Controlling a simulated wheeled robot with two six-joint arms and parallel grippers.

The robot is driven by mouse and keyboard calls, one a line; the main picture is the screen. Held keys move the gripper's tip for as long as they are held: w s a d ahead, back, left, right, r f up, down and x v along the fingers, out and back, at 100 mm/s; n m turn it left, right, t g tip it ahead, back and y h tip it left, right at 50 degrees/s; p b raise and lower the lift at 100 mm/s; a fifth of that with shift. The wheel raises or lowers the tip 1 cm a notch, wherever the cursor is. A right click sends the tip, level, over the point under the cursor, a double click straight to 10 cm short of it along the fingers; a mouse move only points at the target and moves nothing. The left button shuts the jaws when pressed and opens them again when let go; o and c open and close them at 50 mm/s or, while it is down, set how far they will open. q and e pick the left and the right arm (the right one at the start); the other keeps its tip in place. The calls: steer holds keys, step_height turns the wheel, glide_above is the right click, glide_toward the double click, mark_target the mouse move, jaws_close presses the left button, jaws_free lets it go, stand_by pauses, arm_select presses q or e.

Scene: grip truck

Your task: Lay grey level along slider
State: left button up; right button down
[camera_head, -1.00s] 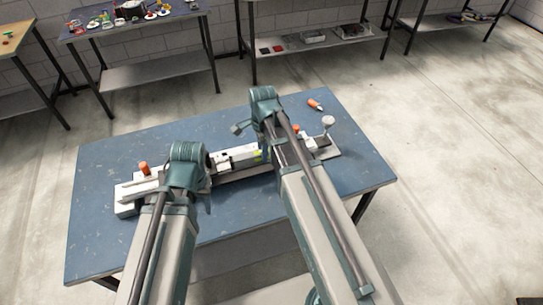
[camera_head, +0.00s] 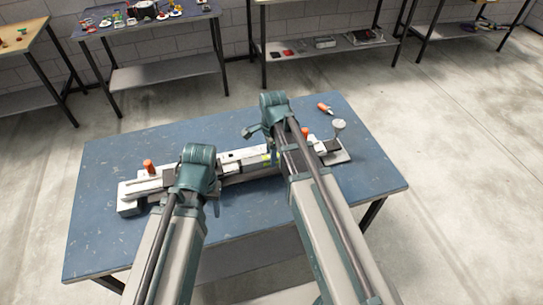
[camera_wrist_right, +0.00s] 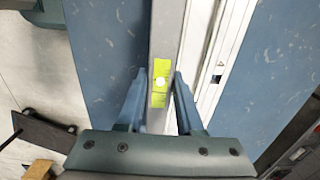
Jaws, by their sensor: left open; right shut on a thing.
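The grey level (camera_wrist_right: 167,32) is a long bar with a yellow-green vial window, seen in the right wrist view. My right gripper (camera_wrist_right: 163,88) is shut on it, a finger on each side of the window. The bar runs along the white slider rail (camera_wrist_right: 215,55), roughly parallel and close beside it; I cannot tell whether they touch. In the head view the slider (camera_head: 130,206) stretches across the table, and the level's yellow-green mark shows left of my right arm. My left gripper (camera_head: 208,188) is open over the slider's left part; its fingers are mostly hidden.
The blue table (camera_head: 110,240) is clear in front and at the left. An orange-tipped item (camera_head: 324,107) lies at the back right, near a round knob (camera_head: 339,124). An orange knob (camera_head: 149,166) stands at the slider's left. Shelves with small objects stand behind.

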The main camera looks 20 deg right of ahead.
arm_select(q)
steer(key=shift+f+b, duration=1.45)
steer(key=shift+f, duration=0.3)
arm_select(e)
steer(key=shift+f, duration=1.75)
steer(key=shift+c, duration=2.3)
jaws_free()
arm_select(q)
steer(key=shift+r, duration=0.2)
arm_select(e)
steer(key=shift+r, duration=0.2)
arm_select(q)
step_height(320, 180, up, 14)
steer(key=p, duration=1.4)
steer(key=shift+f, duration=0.2)
arm_select(e)
step_height(320, 180, up, 14)
steer(key=shift+d+f, duration=0.15)
steer(key=shift+f, duration=0.1)
arm_select(q)
steer(key=shift+f, duration=0.1)
